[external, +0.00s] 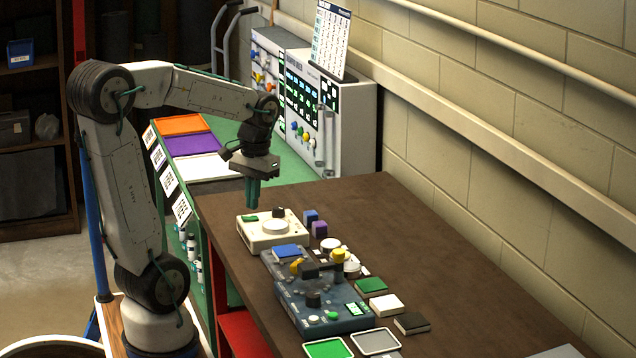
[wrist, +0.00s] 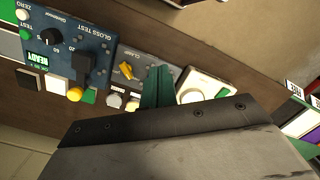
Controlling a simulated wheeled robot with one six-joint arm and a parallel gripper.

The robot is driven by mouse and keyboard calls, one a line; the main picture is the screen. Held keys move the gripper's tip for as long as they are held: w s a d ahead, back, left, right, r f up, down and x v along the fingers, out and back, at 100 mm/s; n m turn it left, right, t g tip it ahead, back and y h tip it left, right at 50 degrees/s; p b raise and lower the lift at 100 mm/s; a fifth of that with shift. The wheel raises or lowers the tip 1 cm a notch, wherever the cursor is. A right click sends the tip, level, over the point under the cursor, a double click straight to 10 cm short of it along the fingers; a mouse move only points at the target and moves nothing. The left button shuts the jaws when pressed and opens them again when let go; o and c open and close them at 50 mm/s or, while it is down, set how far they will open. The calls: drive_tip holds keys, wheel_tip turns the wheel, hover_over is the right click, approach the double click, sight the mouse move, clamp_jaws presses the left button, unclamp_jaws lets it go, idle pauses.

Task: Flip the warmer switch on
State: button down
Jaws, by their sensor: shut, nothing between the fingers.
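A cream box (external: 262,240) with a round white disc on top stands near the far end of the brown bench; it looks like the warmer, but I can read no label. A small dark knob or switch (external: 279,212) sits at its back edge, and whether it is on or off cannot be told. My gripper (external: 252,206) points down with its green fingers together and empty, just above the box's far left part. In the wrist view the green fingers (wrist: 157,86) appear beside the cream box (wrist: 203,88), partly hidden by my gripper body.
A grey clamp unit (wrist: 146,66) with a yellow lever (wrist: 126,70) is beside the box. The blue gloss tester (external: 325,305) is nearer the camera. Coloured blocks and pads lie around them. A control cabinet (external: 350,125) stands behind.

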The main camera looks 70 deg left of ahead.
sight(245, 217)
drive_tip(key=w+a+r+n, duration=0.1)
drive_tip(key=a+n, duration=0.4)
drive_tip(key=a, duration=0.5)
drive_tip(key=w+a+r+n, duration=0.1)
drive_tip(key=w+a+n, duration=0.3)
drive_tip(key=a, duration=0.7)
drive_tip(key=shift+w+a+n, duration=0.2)
drive_tip(key=shift+a+n, duration=0.1)
drive_tip(key=shift+n, duration=0.6)
drive_tip(key=f, duration=0.4)
drive_tip(key=s+f, duration=0.1)
drive_tip(key=f, duration=0.8)
drive_tip(key=shift+s+f, duration=0.35)
drive_tip(key=shift+f, duration=0.05)
drive_tip(key=shift+s+f, duration=0.1)
drive_tip(key=shift+f, duration=0.1)
